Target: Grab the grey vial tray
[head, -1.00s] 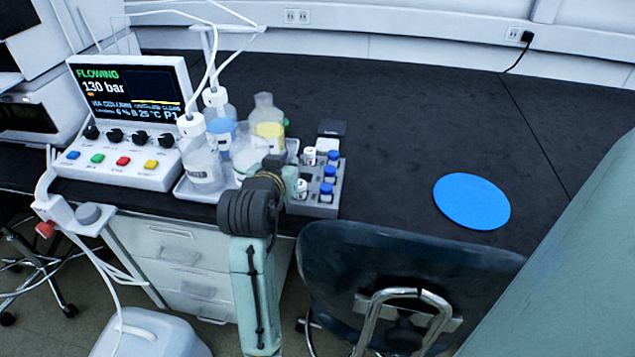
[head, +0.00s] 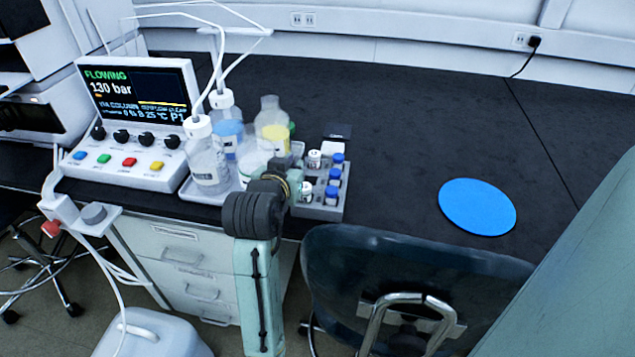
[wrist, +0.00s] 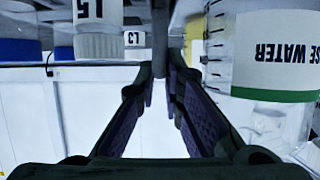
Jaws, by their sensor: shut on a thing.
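The grey vial tray (head: 318,212) stands near the bench's front edge in the head view. It holds several vials, some blue-capped (head: 333,190) and some white-capped (head: 306,190). My gripper (head: 290,182) is at the tray's left side, partly hidden behind my wrist. In the wrist view my gripper's fingers (wrist: 161,62) close around a thin grey upright part, which looks like the tray's edge. Vials labelled L5 (wrist: 98,30) and L3 (wrist: 133,40) show upside down to its left. Whether the tray is lifted I cannot tell.
Solvent bottles (head: 207,160) stand in a light tray just left of my gripper; a bottle with a green band (wrist: 268,55) is close in the wrist view. A blue disc (head: 477,207) lies on clear dark bench to the right. A chair (head: 400,280) stands in front.

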